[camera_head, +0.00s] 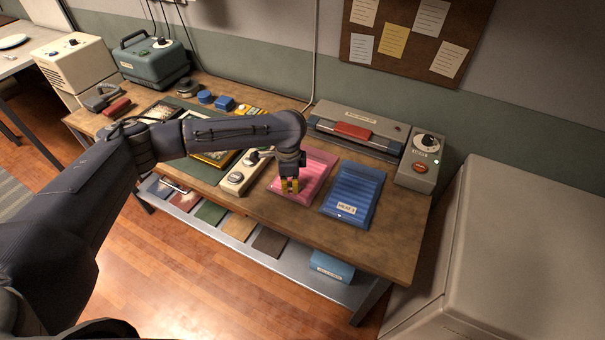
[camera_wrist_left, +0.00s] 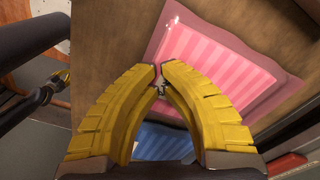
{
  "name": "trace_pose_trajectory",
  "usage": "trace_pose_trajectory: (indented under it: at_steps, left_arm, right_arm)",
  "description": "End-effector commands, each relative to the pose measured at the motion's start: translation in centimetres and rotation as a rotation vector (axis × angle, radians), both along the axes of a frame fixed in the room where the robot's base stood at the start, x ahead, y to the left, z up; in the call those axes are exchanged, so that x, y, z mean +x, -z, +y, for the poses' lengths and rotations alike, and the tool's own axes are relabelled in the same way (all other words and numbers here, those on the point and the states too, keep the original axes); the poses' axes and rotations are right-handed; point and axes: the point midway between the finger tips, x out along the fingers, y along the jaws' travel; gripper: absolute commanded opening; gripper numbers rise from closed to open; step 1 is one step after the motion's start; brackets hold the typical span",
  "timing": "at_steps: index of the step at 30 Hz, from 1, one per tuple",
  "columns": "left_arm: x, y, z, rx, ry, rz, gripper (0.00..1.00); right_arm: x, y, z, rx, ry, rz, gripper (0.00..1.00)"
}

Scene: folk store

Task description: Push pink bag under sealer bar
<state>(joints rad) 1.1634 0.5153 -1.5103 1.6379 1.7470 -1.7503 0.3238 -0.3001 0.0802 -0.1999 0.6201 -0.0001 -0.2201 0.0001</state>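The pink bag (camera_head: 314,178) lies flat on the wooden bench, left of a blue bag and in front of the sealer (camera_head: 357,128), which has a red-handled bar (camera_head: 352,131). My left gripper (camera_head: 290,187) points down over the front left part of the pink bag. In the left wrist view, the striped pink bag (camera_wrist_left: 215,60) spreads beyond the yellow fingertips (camera_wrist_left: 160,68), which are nearly together with a small gap and hold nothing visible. Whether the fingertips touch the bag cannot be told.
The blue bag (camera_head: 354,194) lies close to the right of the pink bag. A control box (camera_head: 419,162) with a dial stands right of the sealer. A small dial panel (camera_head: 241,174) lies left of the gripper. A large grey cabinet (camera_head: 510,250) stands at the right.

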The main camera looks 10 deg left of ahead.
Motion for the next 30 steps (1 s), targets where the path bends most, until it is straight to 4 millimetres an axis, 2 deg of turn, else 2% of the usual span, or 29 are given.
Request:
trace_pose_trajectory:
  at_steps: [14, 30]
  left_arm:
    - [0.2, 0.0, -0.1, 0.000, 0.001, 0.000, 0.00]
    - [1.7, 0.0, -0.6, 0.000, 0.000, 0.000, 0.00]
  right_arm:
    - [0.0, 0.0, 0.0, 0.000, 0.000, 0.000, 0.00]
    - [0.0, 0.0, 0.0, 0.000, 0.000, 0.000, 0.00]
